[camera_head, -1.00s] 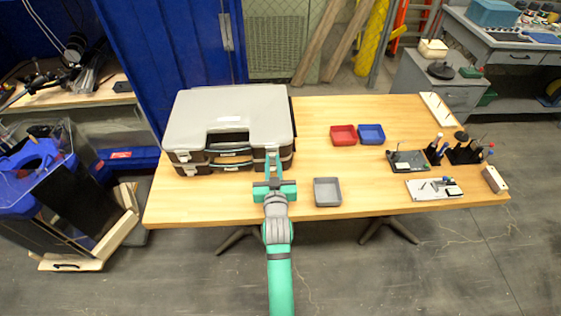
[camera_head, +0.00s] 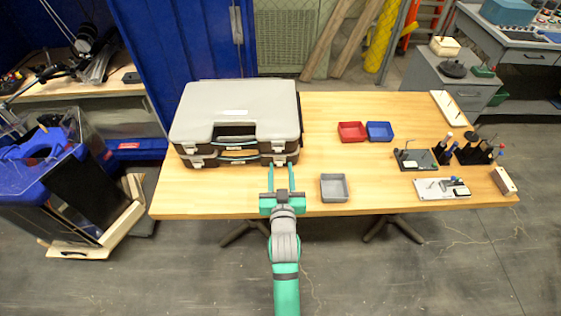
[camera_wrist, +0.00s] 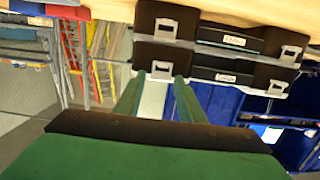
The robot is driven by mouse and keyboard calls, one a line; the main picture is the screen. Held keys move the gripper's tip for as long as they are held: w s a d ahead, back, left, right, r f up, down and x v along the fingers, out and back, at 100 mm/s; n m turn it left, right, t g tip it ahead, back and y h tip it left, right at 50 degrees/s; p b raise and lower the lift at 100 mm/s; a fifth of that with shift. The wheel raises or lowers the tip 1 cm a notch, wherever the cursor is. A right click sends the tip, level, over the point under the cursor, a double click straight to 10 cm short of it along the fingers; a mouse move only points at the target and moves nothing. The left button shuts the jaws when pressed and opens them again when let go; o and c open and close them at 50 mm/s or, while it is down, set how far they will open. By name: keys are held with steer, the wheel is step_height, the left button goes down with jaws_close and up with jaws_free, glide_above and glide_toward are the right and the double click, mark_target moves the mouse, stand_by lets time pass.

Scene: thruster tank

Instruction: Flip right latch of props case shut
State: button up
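Two grey-and-black cases are stacked on the table; the top one (camera_head: 235,108) has a light grey lid with a handle notch. Their front shows upside down in the wrist view. The top case's right latch (camera_wrist: 161,71) is a light metal clip just beyond my fingertips; whether it is open or shut I cannot tell. The lower case's right latch (camera_wrist: 166,28) is beside it, nearer the table. The left latches (camera_wrist: 277,88) are on the wrist view's right. My gripper (camera_head: 281,167) is open and empty, fingers pointing at the case's right front, one to each side of the latch.
A grey tray (camera_head: 334,187) stands close to the right of my gripper. Red (camera_head: 352,132) and blue (camera_head: 379,131) bins and several tools lie farther right. The table's front edge (camera_head: 215,214) is beneath my gripper. Bare tabletop lies between the case and bins.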

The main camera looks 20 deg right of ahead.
steer(key=v, duration=0.4)
steer(key=shift+s+a, duration=0.2)
steer(key=shift+s, duration=0.15)
steer(key=s+a+f+n+y, duration=0.1)
steer(key=s+a+f, duration=0.25)
steer(key=s, duration=0.45)
steer(key=s+a+f+n+y, duration=0.1)
steer(key=s+a+f, duration=0.2)
steer(key=s+a, duration=0.35)
steer(key=s+a+r+y, duration=0.1)
steer(key=s+a, duration=0.1)
steer(key=s, duration=0.7)
steer(key=s+a+r+n+y, duration=0.1)
steer(key=s+a+r, duration=0.1)
steer(key=s, duration=0.8)
steer(key=shift+s+a+g+y, duration=0.3)
steer(key=shift+s+a+g, duration=0.1)
steer(key=shift+a, duration=0.3)
